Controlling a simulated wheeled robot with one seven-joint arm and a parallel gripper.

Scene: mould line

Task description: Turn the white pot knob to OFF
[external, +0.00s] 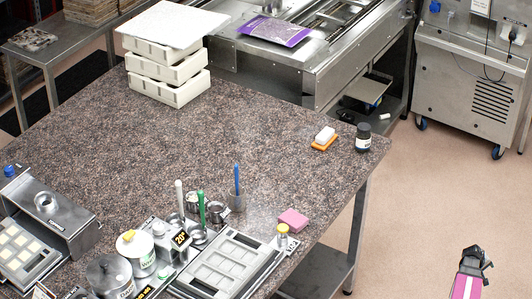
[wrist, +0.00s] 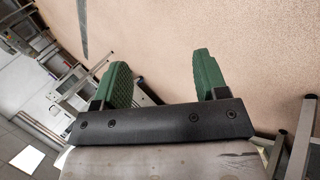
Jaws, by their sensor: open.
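A white pot (external: 137,254) with a yellow piece on its top stands at the bottom left of the worktop in the external view. It carries a green-lettered label. Its knob is too small to make out, so its setting cannot be read. My gripper (external: 478,252) is at the bottom right, over the floor and far from the pot. In the wrist view my gripper (wrist: 161,65) shows two green fingers wide apart with nothing between them. The pot does not show in the wrist view.
A metal pot (external: 110,276) stands beside the white pot. A mould tray (external: 225,265), cups and upright tools stand to its right. A pink block (external: 293,219) lies near the worktop's (external: 240,120) right edge. The middle of the worktop is clear. Open floor (external: 430,190) surrounds my gripper.

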